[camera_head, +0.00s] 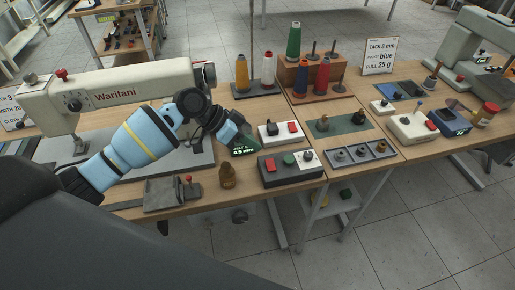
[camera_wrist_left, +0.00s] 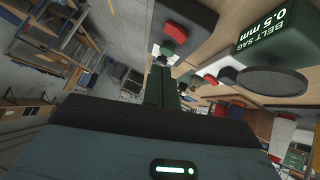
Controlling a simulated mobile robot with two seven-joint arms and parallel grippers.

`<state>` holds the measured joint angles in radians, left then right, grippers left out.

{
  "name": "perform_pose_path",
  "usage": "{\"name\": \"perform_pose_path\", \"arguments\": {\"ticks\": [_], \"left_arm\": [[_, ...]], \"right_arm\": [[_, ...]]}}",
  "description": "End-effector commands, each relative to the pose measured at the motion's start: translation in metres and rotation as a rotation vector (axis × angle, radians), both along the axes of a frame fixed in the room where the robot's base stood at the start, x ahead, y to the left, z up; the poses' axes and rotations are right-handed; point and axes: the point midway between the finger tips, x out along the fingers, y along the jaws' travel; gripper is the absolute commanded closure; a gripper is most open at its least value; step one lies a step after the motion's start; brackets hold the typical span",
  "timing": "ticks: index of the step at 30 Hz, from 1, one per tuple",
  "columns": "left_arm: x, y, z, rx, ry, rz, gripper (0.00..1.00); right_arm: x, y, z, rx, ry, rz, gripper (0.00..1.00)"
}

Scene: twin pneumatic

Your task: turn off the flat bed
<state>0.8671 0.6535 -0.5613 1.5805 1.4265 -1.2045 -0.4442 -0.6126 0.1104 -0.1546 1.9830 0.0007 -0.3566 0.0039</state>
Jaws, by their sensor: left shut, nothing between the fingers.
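The flat bed is the cream sewing machine marked Warifani (camera_head: 115,95), at the left of the table in the head view. A dark grey control box (camera_head: 291,177) with a red button (camera_head: 270,165), a green button (camera_head: 289,159) and a white-based knob (camera_head: 306,157) lies right of it. A pale box with a red switch (camera_head: 292,127) stands behind. My left gripper (camera_head: 246,140) is shut and empty, above the table just left of these boxes. In the left wrist view its fingers (camera_wrist_left: 161,72) point toward the red button (camera_wrist_left: 176,32) and green button (camera_wrist_left: 167,48), apparently apart from them.
A brown bottle (camera_head: 227,177) and a grey block with a red knob (camera_head: 166,194) stand near the front edge. Thread cones (camera_head: 294,42) stand behind, a grey tray (camera_head: 358,153) to the right.

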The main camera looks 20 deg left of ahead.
Motion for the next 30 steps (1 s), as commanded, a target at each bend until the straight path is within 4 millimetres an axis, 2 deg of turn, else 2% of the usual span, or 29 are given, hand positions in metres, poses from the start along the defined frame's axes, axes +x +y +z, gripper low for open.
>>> {"name": "perform_pose_path", "arguments": {"ticks": [6,12,30], "left_arm": [[-0.016,0.024,0.027,0.001,0.000,0.000,1.00],[-0.023,0.034,0.039,-0.001,0.001,0.000,1.00],[-0.025,0.035,0.042,-0.001,0.002,-0.001,1.00]], "right_arm": [[-0.003,-0.004,-0.004,-0.008,0.010,0.004,1.00],[-0.003,-0.004,-0.004,-0.011,0.009,0.008,1.00],[-0.001,-0.001,-0.002,0.000,0.005,-0.003,1.00]]}}
